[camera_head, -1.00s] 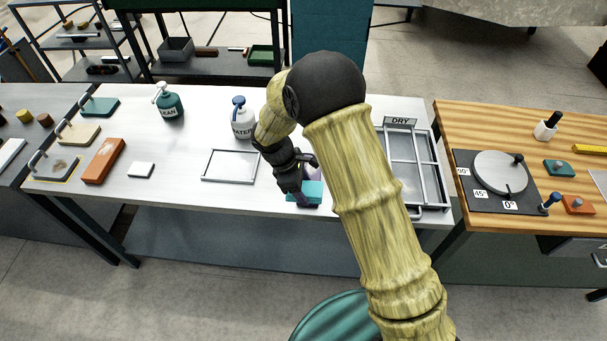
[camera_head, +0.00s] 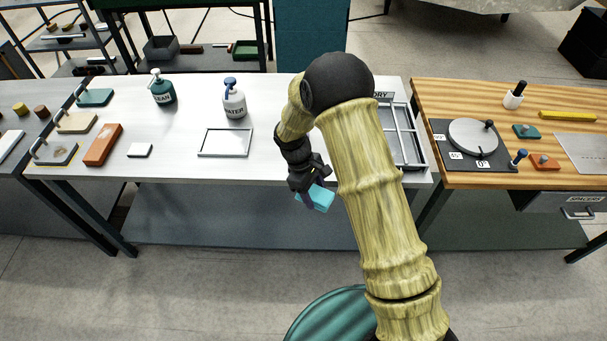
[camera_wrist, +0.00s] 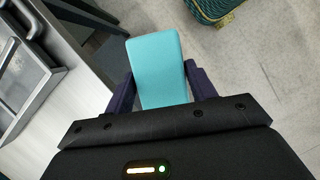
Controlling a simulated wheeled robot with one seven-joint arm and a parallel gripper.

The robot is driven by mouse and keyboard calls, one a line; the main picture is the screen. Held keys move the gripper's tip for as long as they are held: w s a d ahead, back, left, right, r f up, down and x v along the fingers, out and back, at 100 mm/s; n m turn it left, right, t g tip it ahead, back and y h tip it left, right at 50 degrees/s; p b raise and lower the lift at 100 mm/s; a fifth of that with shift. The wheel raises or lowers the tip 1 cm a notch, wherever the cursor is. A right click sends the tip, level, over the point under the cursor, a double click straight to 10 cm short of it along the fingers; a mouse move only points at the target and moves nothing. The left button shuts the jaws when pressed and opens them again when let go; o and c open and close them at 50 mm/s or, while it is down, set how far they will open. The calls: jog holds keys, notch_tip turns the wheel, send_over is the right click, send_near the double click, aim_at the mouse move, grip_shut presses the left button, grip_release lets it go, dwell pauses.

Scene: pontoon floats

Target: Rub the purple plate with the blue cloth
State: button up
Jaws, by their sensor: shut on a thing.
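My gripper (camera_head: 306,184) is shut on a light blue, block-shaped piece (camera_head: 322,199), which looks like the blue cloth. It hangs tilted just past the front edge of the white table. In the wrist view the blue cloth (camera_wrist: 157,68) sits between the two dark fingers of my gripper (camera_wrist: 160,88), with floor behind it. I see no purple plate in either current view; my arm covers part of the table beside the drying rack.
The white table (camera_head: 180,130) holds an empty rectangular frame (camera_head: 225,143), a CLEAN bottle (camera_head: 162,92), a WATER bottle (camera_head: 234,102), an orange block (camera_head: 103,145) and a DRY rack (camera_head: 414,150) at right. A wooden bench (camera_head: 450,95) stands further right.

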jog(key=d+f+m+g+y, duration=0.1)
jog(key=d+f+m+y, duration=0.1)
jog(key=d+f+m, duration=0.2)
jog(key=d+f+m+g+y, duration=0.1)
jog(key=d+f+m, duration=0.3)
jog(key=d+m, duration=0.5)
jog(key=shift+s+d+g+y, duration=0.2)
jog(key=shift+d+g+y, duration=0.15)
jog(key=shift+d, duration=0.7)
jog(key=shift+s+f, duration=0.1)
jog(key=shift+f, duration=0.05)
